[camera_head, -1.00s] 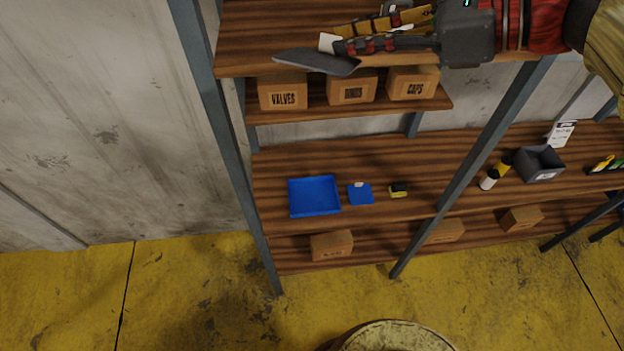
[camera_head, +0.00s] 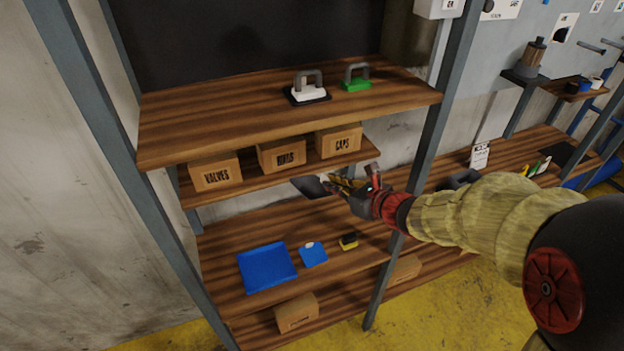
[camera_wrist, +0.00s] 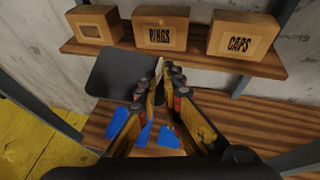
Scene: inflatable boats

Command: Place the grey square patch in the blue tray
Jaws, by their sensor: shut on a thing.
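My gripper (camera_head: 340,187) is shut on the grey square patch (camera_head: 308,187), holding it by one edge. In the wrist view the dark grey patch (camera_wrist: 122,74) extends beyond my fingertips (camera_wrist: 163,76), to the left, in front of the small shelf of boxes. The blue tray (camera_head: 268,267) lies on the wooden shelf below, to the lower left of my gripper in the head view. In the wrist view the tray (camera_wrist: 117,122) is partly hidden behind the patch and my fingers.
A small blue patch (camera_head: 313,254) and a yellow-black block (camera_head: 348,241) lie right of the tray. Boxes marked VALVES (camera_head: 215,172), RINGS (camera_head: 281,154) and CAPS (camera_head: 338,140) stand on the shelf above. A grey post (camera_head: 420,170) stands to the right.

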